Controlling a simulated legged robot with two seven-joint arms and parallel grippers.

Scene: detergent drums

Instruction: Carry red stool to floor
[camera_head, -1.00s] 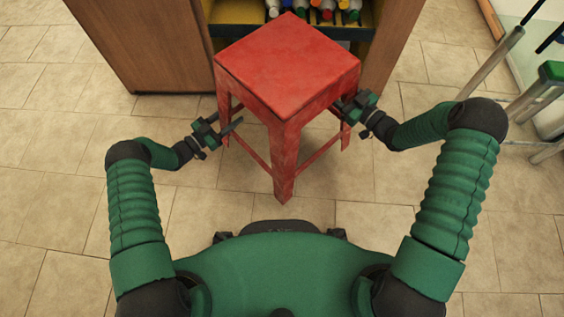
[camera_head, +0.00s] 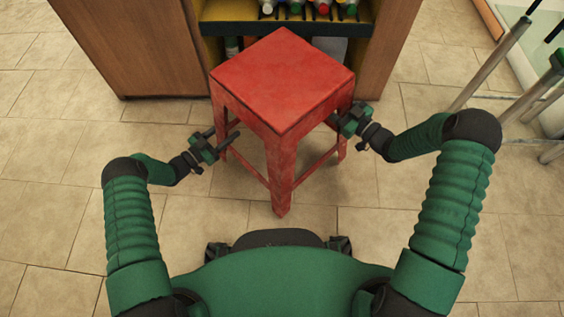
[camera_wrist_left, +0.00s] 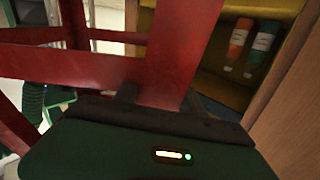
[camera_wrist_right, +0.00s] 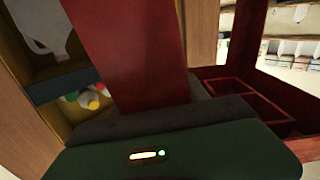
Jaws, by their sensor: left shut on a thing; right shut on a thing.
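The red stool (camera_head: 283,80) is upright in front of me in the head view, with a square seat and several legs joined by low rails. My left gripper (camera_head: 219,143) is at its left side, shut on a leg; in the left wrist view that red leg (camera_wrist_left: 182,55) stands between the fingers. My right gripper (camera_head: 343,119) is at its right side, shut on another leg; the right wrist view shows that leg (camera_wrist_right: 135,50) between the fingers. The seat hides part of the far legs. I cannot tell for sure whether the feet touch the tiled floor (camera_head: 330,245).
A wooden cabinet (camera_head: 125,45) with a yellow inside stands right behind the stool, with several bottles (camera_head: 322,8) on its shelf. Metal posts with a green cap (camera_head: 557,60) stand at the right. Tiled floor is open to the left and right.

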